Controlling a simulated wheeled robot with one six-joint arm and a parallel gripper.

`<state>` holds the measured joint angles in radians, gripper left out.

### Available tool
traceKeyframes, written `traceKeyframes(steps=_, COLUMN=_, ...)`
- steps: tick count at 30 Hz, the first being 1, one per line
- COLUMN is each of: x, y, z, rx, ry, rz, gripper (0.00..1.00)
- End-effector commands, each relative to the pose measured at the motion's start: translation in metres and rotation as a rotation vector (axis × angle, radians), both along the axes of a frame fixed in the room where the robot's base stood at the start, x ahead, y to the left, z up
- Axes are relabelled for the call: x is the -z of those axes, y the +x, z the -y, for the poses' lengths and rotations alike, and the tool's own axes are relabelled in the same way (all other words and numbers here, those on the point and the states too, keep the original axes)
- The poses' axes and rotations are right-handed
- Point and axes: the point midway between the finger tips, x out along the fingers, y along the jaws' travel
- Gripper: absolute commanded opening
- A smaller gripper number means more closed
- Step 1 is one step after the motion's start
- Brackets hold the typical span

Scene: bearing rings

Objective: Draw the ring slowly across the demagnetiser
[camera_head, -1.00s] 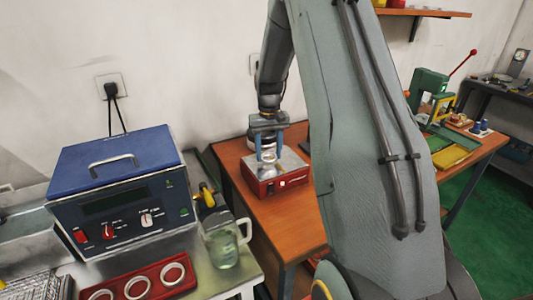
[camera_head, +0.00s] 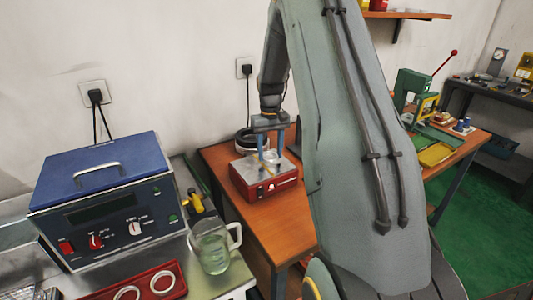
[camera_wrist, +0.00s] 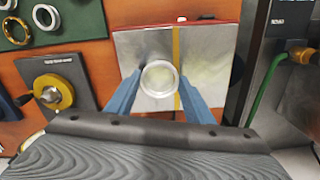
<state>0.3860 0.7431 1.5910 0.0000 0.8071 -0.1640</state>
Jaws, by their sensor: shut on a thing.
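The demagnetiser (camera_head: 262,187) is a red box with a bare metal top on the wooden bench. In the wrist view its metal top (camera_wrist: 215,45) carries a yellow stripe. My gripper (camera_head: 271,158) points down over it, its two blue fingers shut on a shiny metal ring. The ring (camera_wrist: 146,86) sits between the fingertips in the wrist view, just left of the stripe, over the metal top. Whether the ring touches the top or hovers just above it, I cannot tell. My arm hides part of the bench.
A blue-topped control unit (camera_head: 105,200), a glass jug (camera_head: 211,253) and a red tray (camera_head: 170,291) with rings stand at left. In the wrist view, a dark green board (camera_wrist: 75,22) with rings and a plate with a yellow knob (camera_wrist: 66,95) lie left of the demagnetiser.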

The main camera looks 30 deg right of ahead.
Motion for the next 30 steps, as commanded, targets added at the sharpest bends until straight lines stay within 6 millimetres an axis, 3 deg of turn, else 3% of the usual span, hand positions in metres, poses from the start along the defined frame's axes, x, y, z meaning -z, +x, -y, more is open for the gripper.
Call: traceKeyframes(steps=30, x=0.000, y=0.001, z=0.047, rx=0.001, ry=0.000, rz=0.001, gripper=0.26)
